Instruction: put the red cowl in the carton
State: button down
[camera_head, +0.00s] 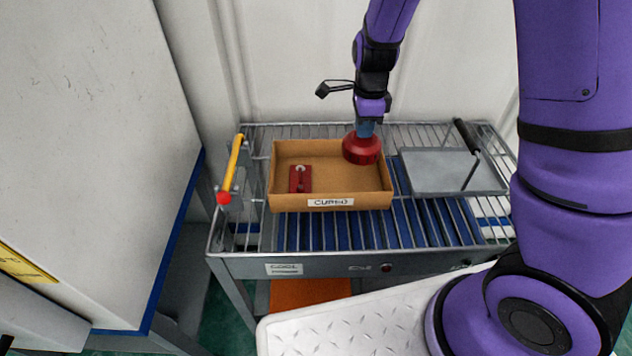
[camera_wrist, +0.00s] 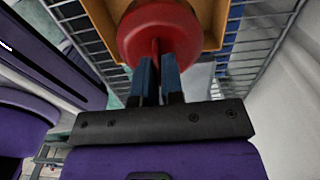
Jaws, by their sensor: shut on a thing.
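The red cowl (camera_head: 361,149) is a round, dark red, dome-like part at the back right of the carton. My gripper (camera_head: 365,129) is above it, with its fingers shut on the cowl's narrow upper part. In the wrist view the cowl (camera_wrist: 160,30) is ahead of the blue fingertips (camera_wrist: 159,65), which close on its red stem. The carton (camera_head: 330,202) is a shallow, open brown box with a label reading "CURED" on its front. The cowl overlaps the carton's back right corner; I cannot tell whether it touches the floor of the carton.
A red block-like part (camera_head: 300,179) lies in the carton's left half. The carton stands on a wire rack (camera_head: 430,225). A grey tray (camera_head: 450,172) with a black handle is right of it. A yellow lever (camera_head: 234,160) with a red knob stands at the left.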

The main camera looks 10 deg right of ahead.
aim_at(359, 148)
jog(key=f, duration=0.6)
jog(key=shift+a+f, duration=0.2)
jog(key=shift+a, duration=0.1)
jog(key=shift+f, duration=1.8)
jog(key=shift+d+f, duration=0.1)
jog(key=c, duration=1.2)
grip_release()
jog(key=shift+c, duration=0.2)
